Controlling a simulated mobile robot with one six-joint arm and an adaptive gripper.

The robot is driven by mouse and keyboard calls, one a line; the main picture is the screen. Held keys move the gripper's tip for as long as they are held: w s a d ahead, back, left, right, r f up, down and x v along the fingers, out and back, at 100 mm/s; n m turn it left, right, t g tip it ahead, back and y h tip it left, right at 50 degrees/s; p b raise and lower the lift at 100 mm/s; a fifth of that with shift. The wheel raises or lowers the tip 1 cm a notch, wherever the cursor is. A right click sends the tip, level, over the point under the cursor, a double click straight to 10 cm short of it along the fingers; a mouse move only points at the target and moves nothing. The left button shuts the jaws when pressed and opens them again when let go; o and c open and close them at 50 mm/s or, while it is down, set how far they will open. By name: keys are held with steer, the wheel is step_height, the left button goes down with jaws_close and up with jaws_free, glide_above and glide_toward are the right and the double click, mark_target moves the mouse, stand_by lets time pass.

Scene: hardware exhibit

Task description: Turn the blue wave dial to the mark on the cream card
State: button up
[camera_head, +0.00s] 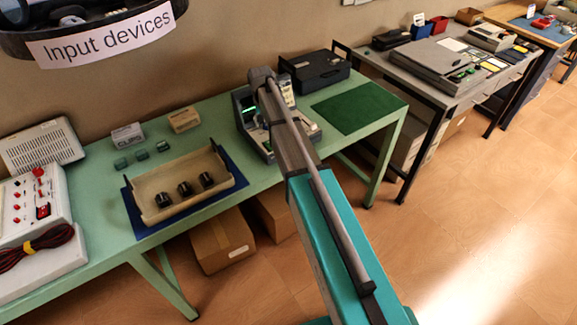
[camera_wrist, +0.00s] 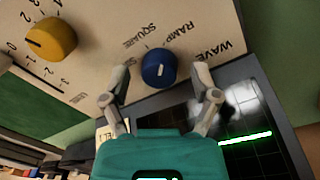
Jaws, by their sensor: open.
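The blue wave dial (camera_wrist: 158,69) sits on a cream panel in the wrist view, below the printed words SQUARE and RAMP and beside WAVE. A short white pointer line shows on its face. My gripper (camera_wrist: 162,80) is open, with one finger to each side of the dial. I cannot tell whether either finger touches it. In the head view my arm reaches over the instrument (camera_head: 247,127) and hides part of it, including the dial. A pale card (camera_head: 288,92) stands at its back; its mark is too small to read.
A yellow dial (camera_wrist: 50,38) is on the same panel, left of the blue one. A dark screen (camera_wrist: 245,110) with a green line lies beside the panel. A beige tray (camera_head: 150,208) with black knobs, a black case (camera_head: 315,72) and a green mat (camera_head: 360,106) are on the table.

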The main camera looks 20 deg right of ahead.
steer(key=n, duration=1.3)
steer(key=shift+s+t, duration=0.1)
steer(key=shift+t, duration=0.2)
step_height(320, 180, up, 14)
steer(key=p, duration=1.4)
steer(key=s+f+m+b, duration=0.3)
steer(key=s+m, duration=0.2)
steer(key=s, duration=0.9)
steer(key=s+f+m+b, duration=0.3)
steer(key=s+m, duration=0.2)
steer(key=s, duration=1)
steer(key=shift+f+y+b, duration=0.3)
steer(key=shift+f, duration=0.05)
steer(key=shift+s, duration=0.1)
